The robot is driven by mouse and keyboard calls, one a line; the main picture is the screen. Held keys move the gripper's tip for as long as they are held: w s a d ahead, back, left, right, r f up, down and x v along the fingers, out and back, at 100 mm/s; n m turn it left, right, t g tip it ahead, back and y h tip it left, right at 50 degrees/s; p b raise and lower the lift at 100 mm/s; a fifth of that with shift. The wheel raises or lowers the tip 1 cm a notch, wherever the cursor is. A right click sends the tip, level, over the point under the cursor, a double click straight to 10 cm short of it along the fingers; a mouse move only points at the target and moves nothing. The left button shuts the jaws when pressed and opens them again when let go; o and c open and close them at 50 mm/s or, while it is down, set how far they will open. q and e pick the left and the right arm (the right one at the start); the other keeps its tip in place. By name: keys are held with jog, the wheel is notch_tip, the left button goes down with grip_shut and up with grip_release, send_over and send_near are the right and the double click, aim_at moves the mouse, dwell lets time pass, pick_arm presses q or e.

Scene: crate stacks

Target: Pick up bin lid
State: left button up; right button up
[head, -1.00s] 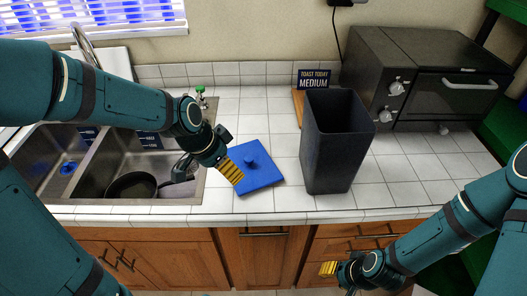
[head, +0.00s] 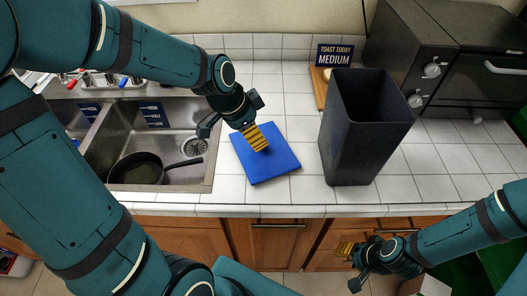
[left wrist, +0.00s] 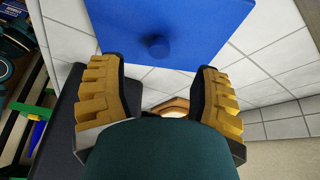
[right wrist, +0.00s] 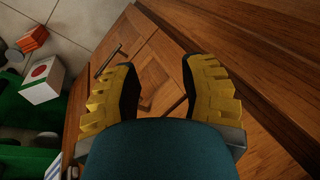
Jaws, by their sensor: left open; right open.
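The blue square bin lid (head: 270,165) lies flat on the white tiled counter, between the sink and the dark bin (head: 350,150). In the left wrist view the lid (left wrist: 190,20) shows its round knob (left wrist: 158,47) beyond the fingertips. My left gripper (head: 256,138) is over the lid in the head view and hides the knob there. It is open and empty, with the knob in line with the gap between its fingers (left wrist: 157,85). My right gripper (head: 345,249) is open and empty in front of the wooden cabinets, below the counter edge; its fingers show apart in the right wrist view (right wrist: 158,75).
The open-topped bin stands upright right of the lid. A sink (head: 180,125) with a black pan (head: 138,169) lies to the left. A dark toaster oven (head: 440,60) and a "Toast today medium" sign (head: 335,55) stand behind. Wooden cabinets (right wrist: 160,60) are close to my right gripper.

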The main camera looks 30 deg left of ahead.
pick_arm(q)
jog(key=shift+b+x, duration=0.75)
jog(key=shift+x, duration=2.4)
jog(key=shift+w+d+r, duration=0.1)
grip_shut()
